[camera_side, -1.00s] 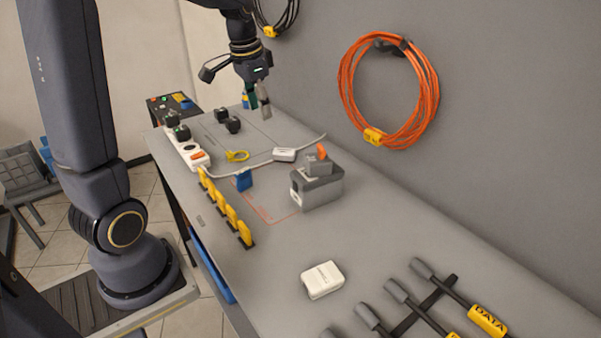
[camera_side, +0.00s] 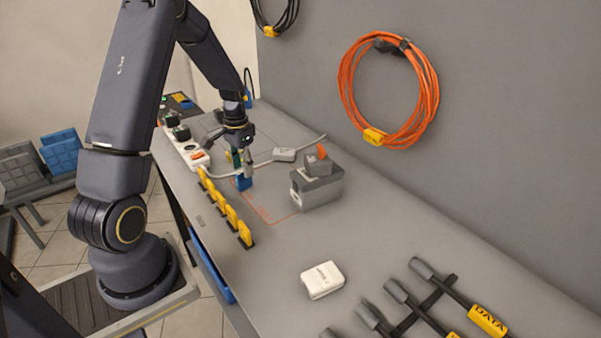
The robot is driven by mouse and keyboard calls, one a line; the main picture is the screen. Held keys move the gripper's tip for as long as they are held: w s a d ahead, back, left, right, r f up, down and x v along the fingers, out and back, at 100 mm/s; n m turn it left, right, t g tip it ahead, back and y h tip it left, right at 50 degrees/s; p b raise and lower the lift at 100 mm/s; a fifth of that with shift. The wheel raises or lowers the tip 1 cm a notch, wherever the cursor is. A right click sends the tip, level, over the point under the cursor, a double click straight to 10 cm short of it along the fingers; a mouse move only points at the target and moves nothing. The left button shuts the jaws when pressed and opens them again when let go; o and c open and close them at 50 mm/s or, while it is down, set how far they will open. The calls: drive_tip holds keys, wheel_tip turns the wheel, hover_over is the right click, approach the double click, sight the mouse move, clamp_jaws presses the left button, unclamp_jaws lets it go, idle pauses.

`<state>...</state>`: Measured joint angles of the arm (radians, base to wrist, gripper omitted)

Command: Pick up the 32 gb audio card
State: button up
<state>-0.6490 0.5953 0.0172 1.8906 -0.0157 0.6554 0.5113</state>
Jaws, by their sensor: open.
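A small blue card (camera_side: 244,184) stands upright on the workbench, at the left corner of a red outline. Several yellow cards (camera_side: 226,207) stand in a row along the front of the bench. No label on the blue or yellow cards is legible, so I cannot tell which is the 32 gb audio card. My gripper (camera_side: 241,169) points down over the blue card with its fingers open at the card's top. I cannot tell whether they touch it, and they hide part of its upper edge.
A grey box (camera_side: 318,190) with an orange-marked piece on top stands right of the gripper. A white power strip (camera_side: 187,150) lies to the left, its cable running behind the gripper to a white adapter (camera_side: 284,154).

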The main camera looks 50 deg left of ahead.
sight(245, 188)
wheel_tip(245, 188, down, 5)
drive_tip(key=shift+f, duration=0.2)
drive_tip(key=shift+c, duration=0.2)
clamp_jaws()
